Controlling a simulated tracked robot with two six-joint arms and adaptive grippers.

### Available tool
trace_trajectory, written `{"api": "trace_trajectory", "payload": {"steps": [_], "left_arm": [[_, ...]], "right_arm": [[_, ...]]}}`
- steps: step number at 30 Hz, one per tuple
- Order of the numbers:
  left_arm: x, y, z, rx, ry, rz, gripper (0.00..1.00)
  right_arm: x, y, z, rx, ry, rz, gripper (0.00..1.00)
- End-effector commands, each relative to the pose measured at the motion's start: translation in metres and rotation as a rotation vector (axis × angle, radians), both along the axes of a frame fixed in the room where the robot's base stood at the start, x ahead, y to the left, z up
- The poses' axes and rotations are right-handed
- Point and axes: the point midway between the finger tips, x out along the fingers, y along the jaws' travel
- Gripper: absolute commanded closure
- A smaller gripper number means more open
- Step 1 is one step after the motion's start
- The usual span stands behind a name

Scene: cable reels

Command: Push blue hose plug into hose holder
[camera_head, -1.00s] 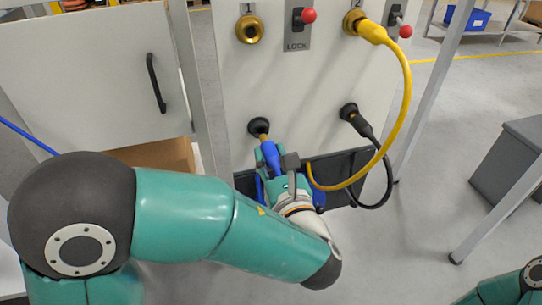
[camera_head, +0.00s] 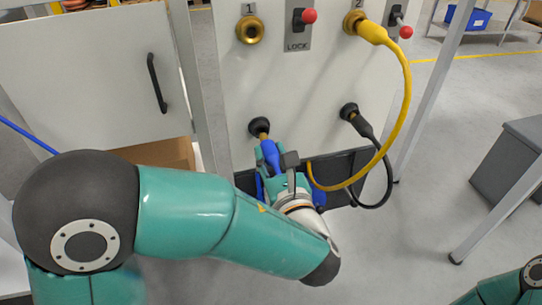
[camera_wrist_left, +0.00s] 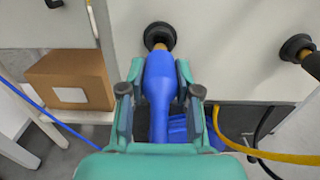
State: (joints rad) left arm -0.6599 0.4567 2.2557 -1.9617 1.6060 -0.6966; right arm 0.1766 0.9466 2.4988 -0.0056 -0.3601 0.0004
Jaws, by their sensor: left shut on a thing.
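The blue hose plug (camera_wrist_left: 160,85) is held between the fingers of my left gripper (camera_wrist_left: 160,100), which is shut on it; the plug also shows in the head view (camera_head: 270,153). Its brass tip points at the black round hose holder (camera_wrist_left: 160,36), low on the left of the white panel, also in the head view (camera_head: 258,126). The tip reaches the holder's opening; a short brass length still shows, and how deep it sits cannot be told. My left gripper (camera_head: 272,165) is just below the holder. My right gripper is out of view.
A yellow hose (camera_head: 404,95) hangs from brass port 2. A black plug (camera_head: 360,123) sits in the holder to the right. Empty brass port 1 (camera_head: 250,30) and red-knobbed levers (camera_head: 309,16) are above. A cardboard box (camera_wrist_left: 72,80) is at left.

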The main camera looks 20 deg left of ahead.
Motion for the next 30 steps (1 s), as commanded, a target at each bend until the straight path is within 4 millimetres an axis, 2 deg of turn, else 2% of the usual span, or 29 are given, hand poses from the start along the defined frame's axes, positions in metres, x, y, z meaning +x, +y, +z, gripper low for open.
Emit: {"api": "trace_trajectory", "payload": {"steps": [30], "left_arm": [[0.017,0.011,0.000,0.001,-0.001,-0.001,1.00]], "right_arm": [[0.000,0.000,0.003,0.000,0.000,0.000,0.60]]}}
